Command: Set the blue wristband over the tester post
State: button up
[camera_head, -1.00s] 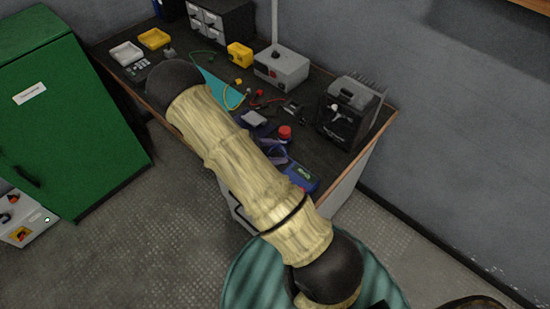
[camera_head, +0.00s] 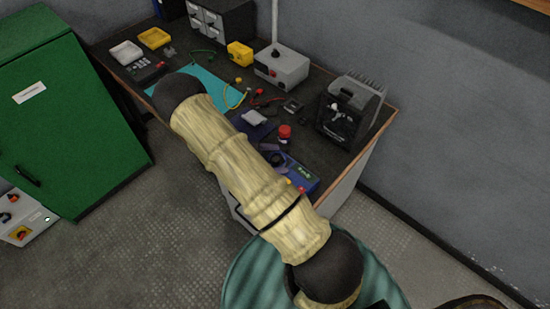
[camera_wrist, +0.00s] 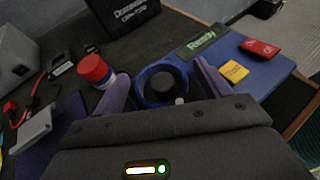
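The blue wristband (camera_wrist: 142,94) is a thick ring between the two purple fingers of my gripper (camera_wrist: 162,76) in the wrist view. The fingers appear to press on its left and right sides. The black round top of the tester post (camera_wrist: 163,85) shows inside the ring; how far down the band sits around it I cannot tell. The tester (camera_wrist: 268,78) is a flat blue box with a green "Ready" display, a red key and a yellow key. In the head view the tester (camera_head: 304,185) lies at the bench's near edge. My arm hides most of my gripper there.
A red-capped jar (camera_wrist: 95,69) stands close left of my gripper. A black case (camera_head: 348,112) stands at the bench's right end. A grey box with a rod (camera_head: 281,70), cables and clips lie farther back. A green cabinet (camera_head: 70,120) stands left of the bench (camera_head: 320,165).

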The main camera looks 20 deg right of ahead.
jog(key=shift+r, duration=0.25)
jog(key=shift+w+a, duration=0.1)
jog(key=shift+a, duration=0.25)
jog(key=b+v, duration=0.1)
jog(key=v, duration=1)
jog(key=shift+a+r, duration=0.15)
